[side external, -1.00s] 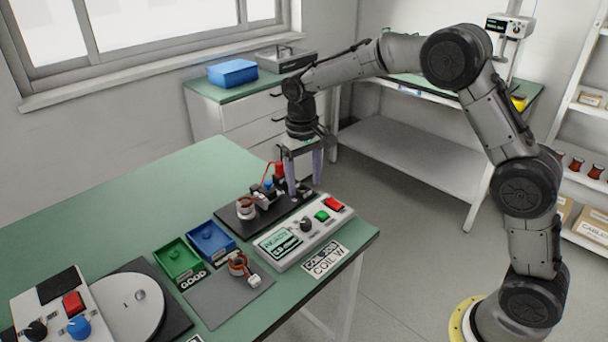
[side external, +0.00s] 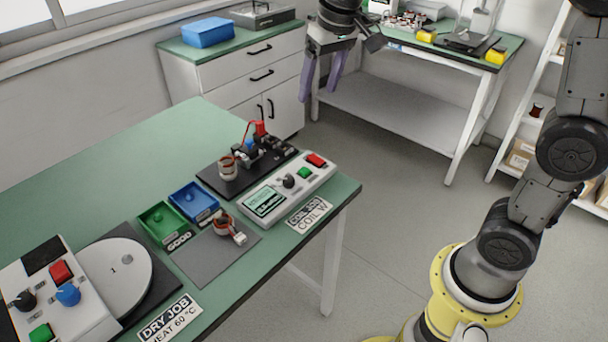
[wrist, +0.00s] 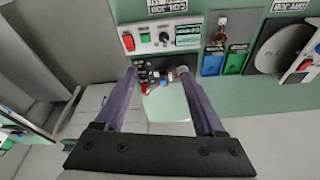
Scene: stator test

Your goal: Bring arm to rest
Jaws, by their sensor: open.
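My gripper (side external: 322,78) is open and empty, with two purple fingers. In the side external view it hangs in the air beyond the far right end of the green workbench (side external: 80,170), clear of it. In the wrist view the gripper (wrist: 163,78) frames a black test fixture with terminals between its fingers, with floor and bench below. Nothing is between the fingertips. My upper arm is cut off by the top of the side external view.
The bench holds a tester box (side external: 262,203), a black fixture plate (side external: 232,184), a blue tray (side external: 193,200), a green tray (side external: 160,222), a wound stator (side external: 223,224) on a grey mat and a turntable (side external: 115,268). A drawer cabinet (side external: 225,75) and a rear table (side external: 400,110) stand behind.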

